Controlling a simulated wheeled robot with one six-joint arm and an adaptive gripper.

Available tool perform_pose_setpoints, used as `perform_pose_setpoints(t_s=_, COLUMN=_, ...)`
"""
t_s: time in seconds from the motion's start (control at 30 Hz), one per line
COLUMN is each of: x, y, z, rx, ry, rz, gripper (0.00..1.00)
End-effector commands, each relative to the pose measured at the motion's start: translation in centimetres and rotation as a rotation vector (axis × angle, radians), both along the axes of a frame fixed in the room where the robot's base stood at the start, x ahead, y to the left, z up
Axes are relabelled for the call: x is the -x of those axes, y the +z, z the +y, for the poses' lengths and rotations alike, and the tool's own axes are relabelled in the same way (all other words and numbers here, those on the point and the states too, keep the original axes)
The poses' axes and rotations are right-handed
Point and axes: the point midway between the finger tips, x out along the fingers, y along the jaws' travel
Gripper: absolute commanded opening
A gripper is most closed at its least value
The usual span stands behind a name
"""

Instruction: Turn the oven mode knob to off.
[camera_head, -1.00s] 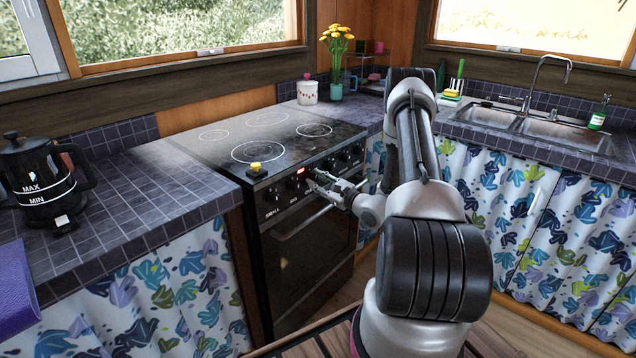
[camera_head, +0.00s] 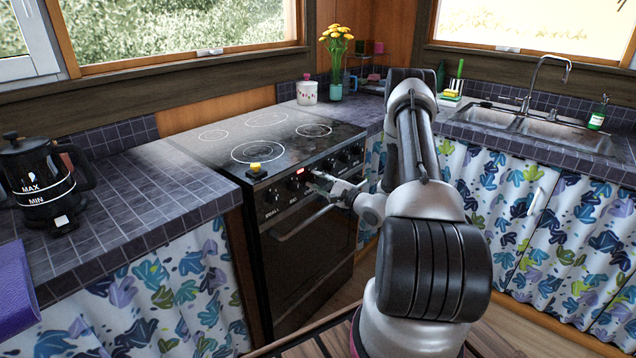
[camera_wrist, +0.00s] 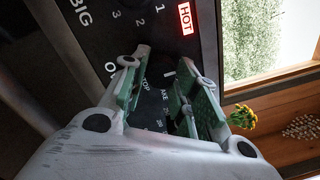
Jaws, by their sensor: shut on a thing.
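The black oven (camera_head: 305,255) stands left of my arm, with a row of dark knobs on its front panel. My gripper (camera_head: 318,178) is at the panel, just right of the red lit display (camera_head: 300,172). In the wrist view, the two green-padded fingers of my gripper (camera_wrist: 160,92) are shut around the dark mode knob (camera_wrist: 156,98), with printed words including TOP beside it. The fingers and shadow hide most of the knob, so I cannot read its pointer clearly. The red HOT sign (camera_wrist: 185,18) shows above the fingers.
The oven door handle (camera_head: 300,224) runs just below my gripper. A yellow item (camera_head: 255,166) stands at the hob's front edge. A black kettle (camera_head: 38,185) is on the left counter. Yellow flowers (camera_head: 337,40) stand behind the hob; the sink (camera_head: 545,130) is right.

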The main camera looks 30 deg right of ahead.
Motion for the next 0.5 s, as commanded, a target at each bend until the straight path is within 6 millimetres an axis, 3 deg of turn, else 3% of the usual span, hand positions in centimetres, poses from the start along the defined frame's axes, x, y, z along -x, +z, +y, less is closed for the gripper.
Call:
perform_pose_setpoints(t_s=0.3, x=0.10, y=-0.18, z=-0.01, rx=0.001, ry=-0.001, rz=0.004, gripper=0.06)
perform_pose_setpoints(t_s=0.33, x=0.10, y=-0.19, z=0.00, rx=0.000, ry=-0.001, rz=0.004, gripper=0.31)
perform_pose_setpoints(t_s=0.43, x=0.08, y=-0.16, z=-0.01, rx=0.001, ry=0.000, rz=0.003, gripper=0.49)
perform_pose_setpoints(t_s=0.5, x=0.07, y=-0.13, z=0.00, rx=0.001, ry=0.000, rz=0.003, gripper=0.52)
